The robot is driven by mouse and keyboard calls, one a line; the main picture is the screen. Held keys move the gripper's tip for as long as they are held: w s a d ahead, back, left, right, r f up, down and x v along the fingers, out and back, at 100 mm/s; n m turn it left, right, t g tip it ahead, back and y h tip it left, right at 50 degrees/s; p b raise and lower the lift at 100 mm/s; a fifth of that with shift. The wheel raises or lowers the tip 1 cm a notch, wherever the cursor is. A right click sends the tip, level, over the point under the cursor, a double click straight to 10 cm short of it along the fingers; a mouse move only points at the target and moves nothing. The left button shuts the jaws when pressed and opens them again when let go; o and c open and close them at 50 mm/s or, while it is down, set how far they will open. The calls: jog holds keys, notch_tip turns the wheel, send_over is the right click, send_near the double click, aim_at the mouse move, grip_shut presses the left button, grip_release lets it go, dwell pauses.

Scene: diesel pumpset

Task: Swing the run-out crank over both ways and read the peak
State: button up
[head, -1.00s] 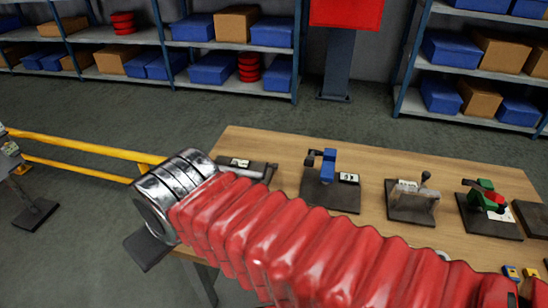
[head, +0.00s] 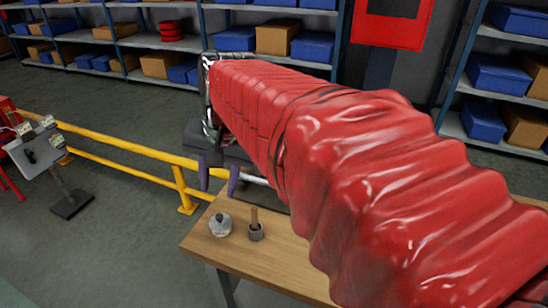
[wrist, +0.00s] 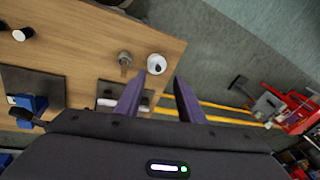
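My gripper (head: 218,178) is open and empty, with its two purple fingers apart near the far left edge of the table. In the wrist view, the fingers of my gripper (wrist: 160,79) point toward the table edge, with nothing between them. A dark fixture with a pale bar (wrist: 122,97) lies beside the left finger; a silver bar (head: 257,180) shows next to the gripper in the head view. A blue fixture (wrist: 30,104) on a dark plate stands further left in the wrist view. I cannot tell which part is the run-out crank; my arm hides much of the table.
On the wooden table (head: 275,265) stand a silver knobbed pot (head: 220,225) and a grey cup with a wooden handle (head: 256,230). A yellow rail (head: 140,149) runs left of the table. A grey panel on a stand (head: 38,152) is at far left. Shelves line the back.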

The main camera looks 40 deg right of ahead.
jog(key=w+d+m+g+y, duration=0.1)
jog(key=w+d+m+y, duration=0.15)
jog(key=d+m, duration=1.4)
jog(key=s+d+f+m+y, duration=0.1)
jog(key=s+d+f+m, duration=0.1)
jog(key=d, duration=0.8)
jog(key=s+d+f+m+y, duration=0.1)
jog(key=s+d+f+m, duration=0.2)
jog(key=d, duration=0.8)
jog(key=shift+s+d+f+t, duration=0.25)
jog(key=shift+s+t, duration=0.15)
jog(key=shift+s, duration=0.5)
jog(key=x, duration=1.4)
jog(key=shift+a+r, duration=0.1)
jog(key=shift+c, duration=0.5)
grip_shut()
